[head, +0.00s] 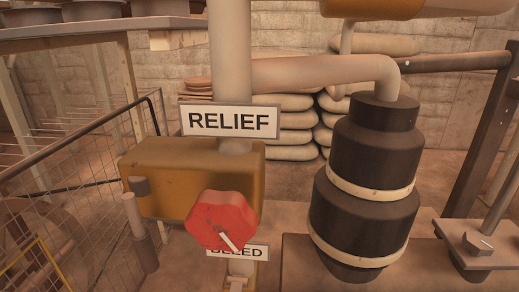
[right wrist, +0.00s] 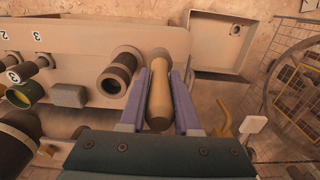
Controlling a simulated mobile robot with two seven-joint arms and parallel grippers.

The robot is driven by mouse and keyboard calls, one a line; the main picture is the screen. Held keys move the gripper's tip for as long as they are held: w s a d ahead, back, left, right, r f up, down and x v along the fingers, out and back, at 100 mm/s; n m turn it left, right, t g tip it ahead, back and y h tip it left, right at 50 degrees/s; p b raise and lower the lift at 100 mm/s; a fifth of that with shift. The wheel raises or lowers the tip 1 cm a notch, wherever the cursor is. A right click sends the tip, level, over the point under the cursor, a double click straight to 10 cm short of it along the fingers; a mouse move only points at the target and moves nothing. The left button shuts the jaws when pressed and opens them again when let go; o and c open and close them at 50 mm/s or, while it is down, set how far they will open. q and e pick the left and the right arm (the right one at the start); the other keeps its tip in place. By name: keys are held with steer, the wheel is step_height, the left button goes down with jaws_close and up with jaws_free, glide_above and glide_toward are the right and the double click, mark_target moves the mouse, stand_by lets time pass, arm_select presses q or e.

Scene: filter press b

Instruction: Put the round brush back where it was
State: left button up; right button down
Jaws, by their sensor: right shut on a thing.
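My right gripper (right wrist: 160,80) shows in the right wrist view, its two purple fingers shut on a tan, rounded handle (right wrist: 159,100). I take this handle for the round brush; its bristles are hidden from this angle. The handle lies lengthwise between the fingers. Just left of the fingers is a wide, dark-mouthed round pipe end (right wrist: 114,78) on a pale panel. I cannot tell whether the brush touches the panel behind it. Neither gripper nor the brush shows in the head view, and my left gripper is in no view.
The pale panel (right wrist: 75,30) carries several numbered pipe stubs at the left. A shallow box (right wrist: 220,50) and a large wheel (right wrist: 292,70) are at the right. The head view shows a RELIEF sign (head: 230,121), a red knob (head: 222,220) and a black ribbed vessel (head: 365,190).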

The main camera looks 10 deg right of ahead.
steer(key=w+d+b, duration=0.3)
steer(key=w+b, duration=0.1)
steer(key=w, duration=1.1)
arm_select(q)
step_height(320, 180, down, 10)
steer(key=b, duration=0.4)
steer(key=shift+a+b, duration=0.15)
steer(key=shift+b, duration=0.2)
arm_select(e)
step_height(320, 180, down, 7)
steer(key=shift+d, duration=0.2)
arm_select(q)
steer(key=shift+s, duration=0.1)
arm_select(e)
steer(key=shift+w, duration=0.1)
steer(key=c, duration=0.6)
jaws_free()
steer(key=shift+f, duration=0.1)
arm_select(q)
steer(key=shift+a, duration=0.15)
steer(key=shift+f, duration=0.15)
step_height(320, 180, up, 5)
steer(key=p, duration=0.4)
steer(key=shift+p, duration=0.35)
arm_select(e)
step_height(320, 180, up, 8)
steer(key=shift+f, duration=0.1)
